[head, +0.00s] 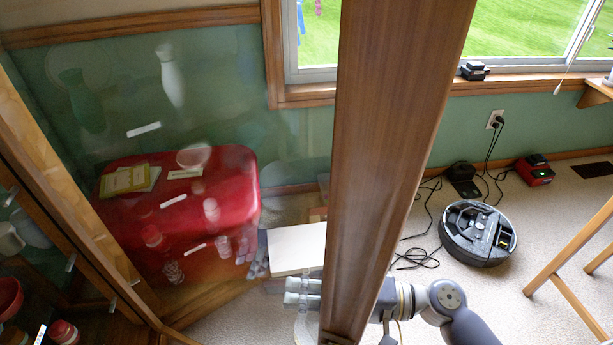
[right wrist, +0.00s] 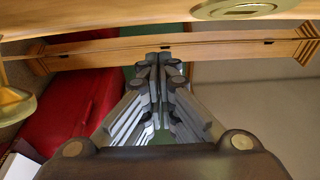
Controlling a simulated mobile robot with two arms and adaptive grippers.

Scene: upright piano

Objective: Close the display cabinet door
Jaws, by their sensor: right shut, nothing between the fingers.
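The display cabinet door stands open; its wooden stile (head: 395,150) crosses the middle of the head view, and its glass pane (head: 110,90) spreads to the left. The cabinet body (head: 60,200), with wooden frame and shelves, is at the far left. My right gripper (head: 262,262) reaches in from the lower right, passing behind the stile, and is seen through the glass. In the right wrist view its fingers (right wrist: 160,62) are shut and empty, with tips at a wooden frame rail (right wrist: 215,48); contact cannot be told. My left gripper is out of view.
A red rounded case (head: 220,190) with books on top shows through the glass. A white flat box (head: 297,248) is by my right gripper. A robot vacuum (head: 478,233), cables and a charger (head: 534,172) lie on the carpet at right. Wooden legs (head: 575,250) stand further right.

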